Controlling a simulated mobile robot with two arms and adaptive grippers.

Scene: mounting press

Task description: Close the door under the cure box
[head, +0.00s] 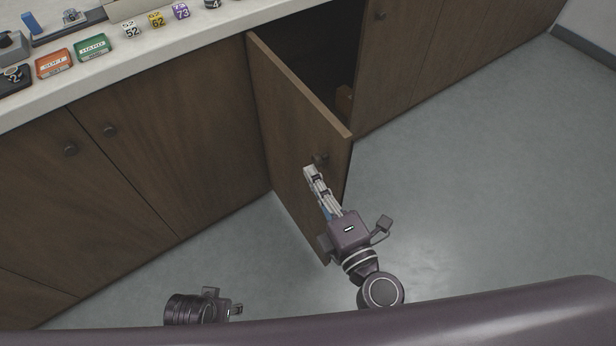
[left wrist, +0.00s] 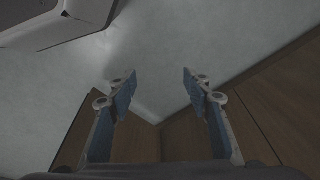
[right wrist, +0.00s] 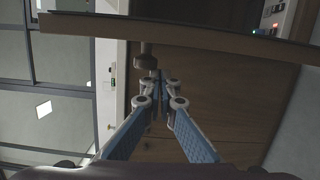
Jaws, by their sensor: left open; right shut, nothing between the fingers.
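The cabinet door (head: 293,130) is brown wood and stands wide open, swung out from the dark cabinet opening (head: 318,62) under the counter. Its round knob (head: 320,159) is near the free top corner; it also shows in the right wrist view (right wrist: 145,62). My right gripper (head: 310,172) is shut and empty, with its fingertips close to the knob on the door's outer face. I cannot tell whether they touch it. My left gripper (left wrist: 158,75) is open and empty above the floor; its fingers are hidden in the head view. The cure box is not identifiable in view.
The counter (head: 150,50) holds an orange tray (head: 54,64), a green tray (head: 91,47) and several numbered cubes. Closed cabinet doors (head: 150,140) flank the opening. The grey floor (head: 460,170) right of the open door is clear.

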